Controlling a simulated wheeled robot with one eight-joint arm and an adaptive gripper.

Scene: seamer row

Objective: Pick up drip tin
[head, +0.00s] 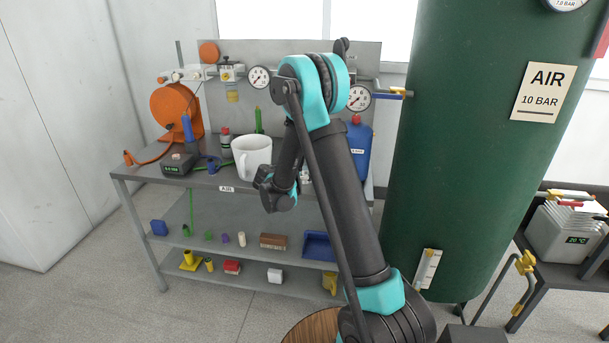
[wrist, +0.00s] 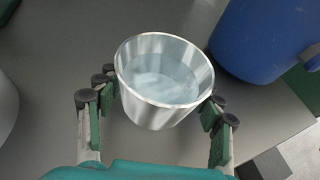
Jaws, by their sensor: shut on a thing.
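The drip tin (wrist: 163,108) is a shiny open-topped metal cup in the middle of the wrist view. Its inside shows a pale bluish surface, perhaps liquid. My gripper (wrist: 160,92) is shut on it, with green-padded fingers on its left and right sides. The tin looks upright over the grey bench top; I cannot tell whether its base touches the bench. In the head view my gripper is mostly hidden behind my arm and wrist at the bench's front edge, and I cannot make out the tin there.
A blue container (wrist: 262,38) stands close right of the tin; it also shows in the head view (head: 357,152). The bench (head: 226,180) has lower shelves with small parts. A green air tank (head: 470,150) stands right.

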